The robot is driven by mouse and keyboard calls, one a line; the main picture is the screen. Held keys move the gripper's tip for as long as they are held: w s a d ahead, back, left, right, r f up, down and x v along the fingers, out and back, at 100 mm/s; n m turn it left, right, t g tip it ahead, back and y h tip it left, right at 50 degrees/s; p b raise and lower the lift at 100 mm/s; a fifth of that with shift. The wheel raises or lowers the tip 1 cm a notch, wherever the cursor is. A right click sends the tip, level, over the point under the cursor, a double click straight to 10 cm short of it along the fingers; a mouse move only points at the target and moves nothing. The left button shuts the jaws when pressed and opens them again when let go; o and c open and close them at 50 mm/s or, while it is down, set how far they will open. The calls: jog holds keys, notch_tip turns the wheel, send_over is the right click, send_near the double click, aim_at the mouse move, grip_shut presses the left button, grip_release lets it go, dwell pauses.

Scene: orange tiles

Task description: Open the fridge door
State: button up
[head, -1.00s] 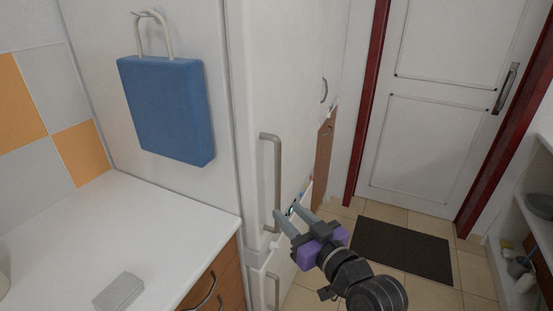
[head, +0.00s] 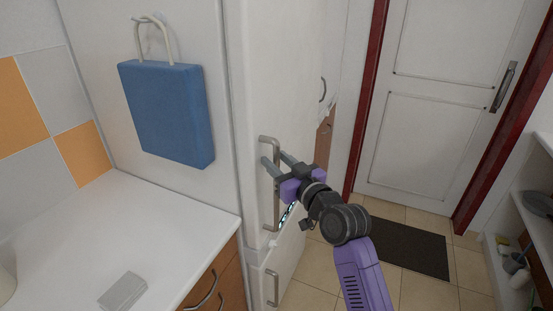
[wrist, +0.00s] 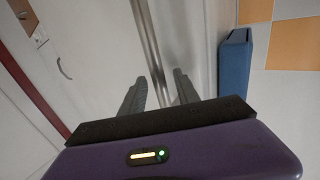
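The fridge (head: 284,75) is tall and white, and its upper door looks shut in the head view. A grey vertical bar handle (head: 276,215) runs along that door; it also shows in the wrist view (wrist: 150,42). A second, lower handle (head: 272,288) is on the door below. My gripper (head: 275,160) is at the upper part of the bar handle. In the wrist view its two fingers (wrist: 158,85) are apart, with the handle running between them. I cannot tell whether either finger touches the bar.
A white counter (head: 90,235) with a grey block (head: 122,291) stands at the left. A blue bag-like object (head: 170,115) hangs on the side panel. A dark mat (head: 405,250) lies before a white door (head: 440,110). Shelves (head: 520,190) stand at the right.

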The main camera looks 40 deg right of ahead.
jog(key=shift+w, duration=0.2)
grip_shut()
dwell(1.3)
